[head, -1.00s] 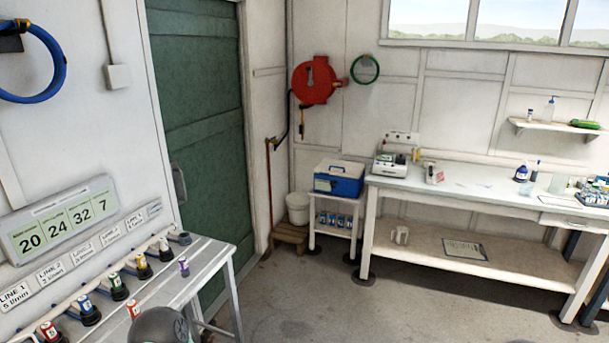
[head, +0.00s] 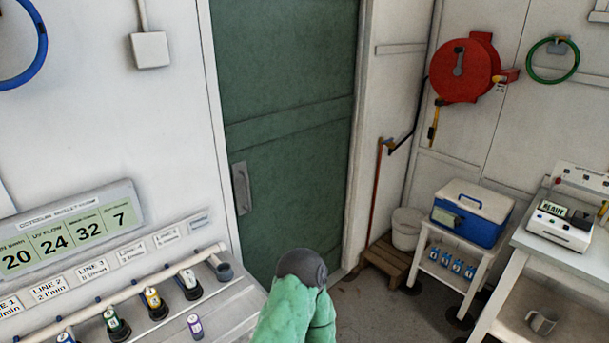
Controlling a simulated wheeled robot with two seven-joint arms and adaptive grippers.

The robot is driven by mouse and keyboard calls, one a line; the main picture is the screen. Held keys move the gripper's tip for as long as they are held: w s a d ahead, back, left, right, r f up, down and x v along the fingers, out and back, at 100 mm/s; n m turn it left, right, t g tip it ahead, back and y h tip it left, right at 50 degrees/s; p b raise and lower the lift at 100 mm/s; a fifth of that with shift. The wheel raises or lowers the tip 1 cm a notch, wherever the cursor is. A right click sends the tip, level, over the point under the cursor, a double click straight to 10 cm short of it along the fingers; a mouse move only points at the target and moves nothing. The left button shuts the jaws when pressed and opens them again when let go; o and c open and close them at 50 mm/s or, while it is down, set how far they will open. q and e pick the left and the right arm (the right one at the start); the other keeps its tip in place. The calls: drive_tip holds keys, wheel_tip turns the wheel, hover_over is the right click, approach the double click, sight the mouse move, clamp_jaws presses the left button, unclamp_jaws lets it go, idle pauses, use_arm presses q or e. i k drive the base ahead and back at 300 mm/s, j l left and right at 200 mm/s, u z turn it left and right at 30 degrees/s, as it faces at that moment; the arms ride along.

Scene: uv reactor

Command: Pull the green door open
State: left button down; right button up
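The green door (head: 285,110) stands in the white wall at the middle of the head view and looks shut in its frame. Its grey vertical pull handle (head: 241,187) is on the left side of the door. Part of my own arm, a green link with a dark grey rounded end, rises from the bottom edge and covers the lower part of the door. It appears apart from the handle. Neither of my grippers shows in this view.
A bench (head: 250,299) with several valves and a line display (head: 68,240) stands left of the door. A wooden pallet with a white bucket (head: 407,228), a blue cooler (head: 472,212) on a small stand and a worktable are at right. Some floor is clear there.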

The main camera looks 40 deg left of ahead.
sight(285, 70)
drive_tip(key=i+u, duration=0.2)
drive_tip(key=i, duration=0.35)
drive_tip(key=i+l+u, duration=0.2)
drive_tip(key=i, duration=0.4)
drive_tip(key=i+l+u, duration=0.2)
drive_tip(key=i, duration=0.35)
